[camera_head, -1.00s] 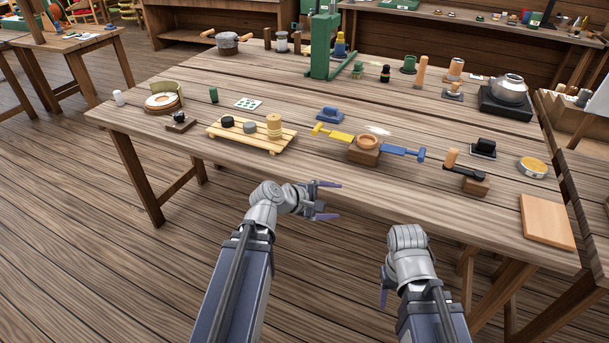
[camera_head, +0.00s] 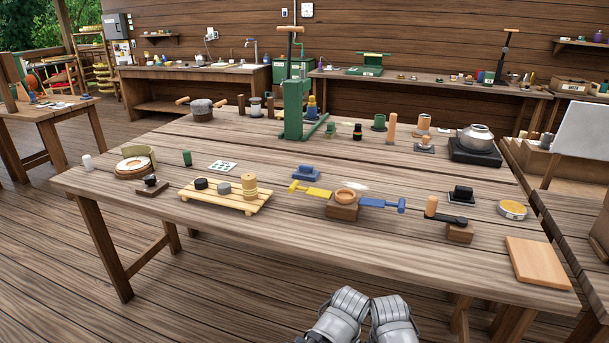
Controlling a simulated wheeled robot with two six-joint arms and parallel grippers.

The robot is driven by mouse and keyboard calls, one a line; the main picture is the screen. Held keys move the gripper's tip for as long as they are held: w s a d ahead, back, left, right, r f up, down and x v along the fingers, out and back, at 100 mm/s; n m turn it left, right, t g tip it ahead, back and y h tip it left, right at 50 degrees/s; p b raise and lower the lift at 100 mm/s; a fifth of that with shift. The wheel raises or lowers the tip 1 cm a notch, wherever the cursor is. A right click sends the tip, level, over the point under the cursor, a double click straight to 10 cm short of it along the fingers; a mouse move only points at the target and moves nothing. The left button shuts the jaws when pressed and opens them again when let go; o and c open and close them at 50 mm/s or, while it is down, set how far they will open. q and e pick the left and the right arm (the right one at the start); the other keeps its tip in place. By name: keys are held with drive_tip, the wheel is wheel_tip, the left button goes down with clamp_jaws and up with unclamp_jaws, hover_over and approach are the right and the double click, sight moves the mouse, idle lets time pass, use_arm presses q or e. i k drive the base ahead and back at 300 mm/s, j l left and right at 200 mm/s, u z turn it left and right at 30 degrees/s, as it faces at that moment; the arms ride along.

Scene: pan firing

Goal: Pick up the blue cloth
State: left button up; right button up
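No plainly draped blue cloth shows, and I cannot tell which blue item is the cloth. A small blue lump (camera_head: 306,173) sits mid-table, behind a yellow paddle-shaped piece (camera_head: 312,190). A flat blue piece with a handle (camera_head: 382,204) lies to the right of a wooden block with a ring (camera_head: 343,205). Grey rounded links of my two arms show close together at the bottom edge, in front of the table. The fingers of both grippers are out of view. Nothing on the table is touched by my arms.
The wooden table (camera_head: 300,235) has a bare front strip. A slatted tray (camera_head: 223,201) stands left, a tan board (camera_head: 541,262) at the front right corner. A green press (camera_head: 293,110) stands at the back, a pot on a black burner (camera_head: 474,148) at the back right.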

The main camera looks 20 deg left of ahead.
sight(306, 173)
drive_tip(key=i+j, duration=0.1)
drive_tip(key=j, duration=0.9)
drive_tip(key=i+j, duration=0.15)
drive_tip(key=j, duration=0.4)
drive_tip(key=j+z, duration=0.15)
drive_tip(key=z, duration=0.15)
drive_tip(key=j+z, duration=0.25)
drive_tip(key=l, duration=0.1)
